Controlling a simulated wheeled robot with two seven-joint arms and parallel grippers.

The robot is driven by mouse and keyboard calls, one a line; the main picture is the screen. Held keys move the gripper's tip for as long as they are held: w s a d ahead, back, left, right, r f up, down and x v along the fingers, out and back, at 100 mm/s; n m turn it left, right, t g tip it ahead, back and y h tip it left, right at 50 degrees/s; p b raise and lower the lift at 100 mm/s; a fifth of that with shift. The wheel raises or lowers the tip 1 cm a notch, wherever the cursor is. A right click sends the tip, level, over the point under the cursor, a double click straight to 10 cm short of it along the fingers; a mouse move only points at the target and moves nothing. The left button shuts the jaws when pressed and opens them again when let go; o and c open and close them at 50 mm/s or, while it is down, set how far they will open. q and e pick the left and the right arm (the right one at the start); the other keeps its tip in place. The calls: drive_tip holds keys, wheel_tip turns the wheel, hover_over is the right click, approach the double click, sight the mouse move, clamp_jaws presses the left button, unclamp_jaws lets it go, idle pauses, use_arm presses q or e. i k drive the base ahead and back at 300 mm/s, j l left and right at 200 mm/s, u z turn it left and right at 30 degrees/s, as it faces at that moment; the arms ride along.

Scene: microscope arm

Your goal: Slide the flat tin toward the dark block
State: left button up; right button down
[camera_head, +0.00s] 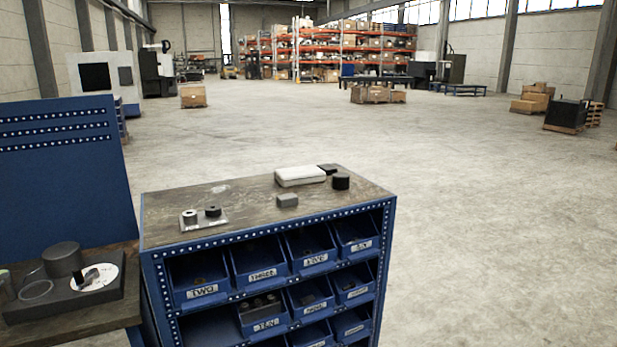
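A pale flat box with rounded edges (300,177), which looks like the flat tin, lies near the back edge of the blue cabinet's worn top (240,213). A dark flat block (327,168) lies just to its right and slightly behind; whether they touch I cannot tell. A short black cylinder (341,183) stands in front of the dark block and hides part of it. Neither of my grippers is in view.
A light plate with two small cylindrical parts (203,218) lies at the left. Labelled blue bins (258,262) fill the cabinet below. A bench with a dark stand (65,300) is at lower left.

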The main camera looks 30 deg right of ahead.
sight(306, 175)
drive_tip(key=i+l+u, duration=0.2)
drive_tip(key=l+u, duration=0.15)
drive_tip(key=l, duration=2.05)
drive_tip(key=l+u, duration=0.4)
drive_tip(key=l, duration=2)
drive_tip(key=k, duration=0.05)
